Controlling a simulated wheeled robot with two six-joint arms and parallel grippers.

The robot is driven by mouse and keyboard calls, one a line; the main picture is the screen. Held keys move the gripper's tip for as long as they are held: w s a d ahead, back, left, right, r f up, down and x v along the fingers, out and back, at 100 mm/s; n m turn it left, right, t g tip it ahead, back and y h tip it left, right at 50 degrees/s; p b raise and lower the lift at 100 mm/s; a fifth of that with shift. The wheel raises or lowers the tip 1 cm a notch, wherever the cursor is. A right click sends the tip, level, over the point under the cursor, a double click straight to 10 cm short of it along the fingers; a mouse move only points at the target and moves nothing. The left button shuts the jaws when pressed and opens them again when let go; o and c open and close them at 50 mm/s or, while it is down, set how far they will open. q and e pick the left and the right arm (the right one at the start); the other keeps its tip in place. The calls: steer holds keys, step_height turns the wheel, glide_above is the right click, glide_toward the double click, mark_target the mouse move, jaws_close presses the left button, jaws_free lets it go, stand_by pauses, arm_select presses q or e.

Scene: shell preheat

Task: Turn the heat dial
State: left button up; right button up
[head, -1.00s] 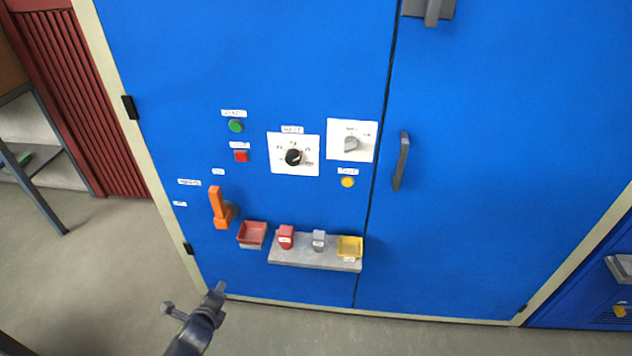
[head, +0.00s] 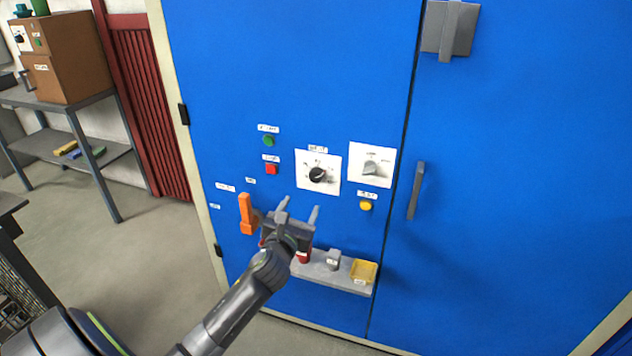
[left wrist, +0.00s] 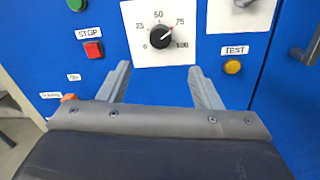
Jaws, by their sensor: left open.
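The heat dial is a round black knob (head: 317,174) on a white square plate on the blue cabinet front. In the left wrist view the knob (left wrist: 160,40) sits in a scale marked from 0 to 100, with a red mark near 75. My left gripper (head: 299,212) is open and empty, below the dial and apart from it. In the left wrist view its two fingers (left wrist: 158,78) point up toward the dial plate, one on either side below it. My right gripper is not in view.
Green (head: 268,141) and red STOP (head: 271,169) buttons and an orange lever (head: 246,214) are left. A shelf (head: 345,281) holds small items below.

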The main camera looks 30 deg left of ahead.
mark_target(315, 177)
arm_select(q)
steer(key=b+x, duration=0.1)
steer(key=x, duration=1.2)
steer(key=c, duration=1)
